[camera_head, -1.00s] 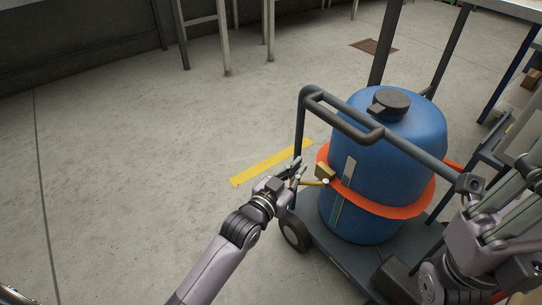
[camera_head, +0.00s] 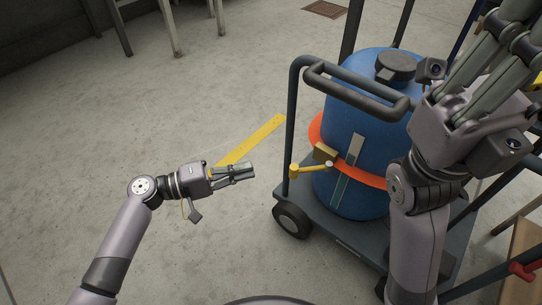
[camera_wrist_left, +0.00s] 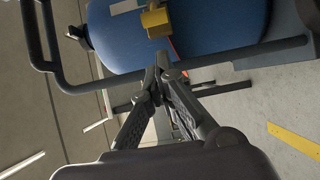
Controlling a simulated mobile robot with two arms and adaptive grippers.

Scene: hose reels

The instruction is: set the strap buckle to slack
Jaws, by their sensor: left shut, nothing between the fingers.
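The strap buckle is a brass block (camera_head: 325,152) on the orange strap (camera_head: 372,178) around a blue drum (camera_head: 352,110). Its yellow lever (camera_head: 309,168) sticks out sideways to the left, ending in a round knob. In the left wrist view the brass block (camera_wrist_left: 155,22) shows at the top; I cannot make out the lever there. My left gripper (camera_head: 252,171) is shut and empty, left of the lever and apart from it; its fingertips also show in the left wrist view (camera_wrist_left: 162,66). My right gripper (camera_head: 505,35) is raised at the upper right, its fingertips cut off.
The drum stands on a dark cart (camera_head: 345,225) with a handle bar (camera_head: 355,100) above the buckle. A cart post (camera_head: 291,125) rises just left of the lever. A yellow floor strip (camera_head: 255,138) lies behind my left gripper. The floor at left is clear.

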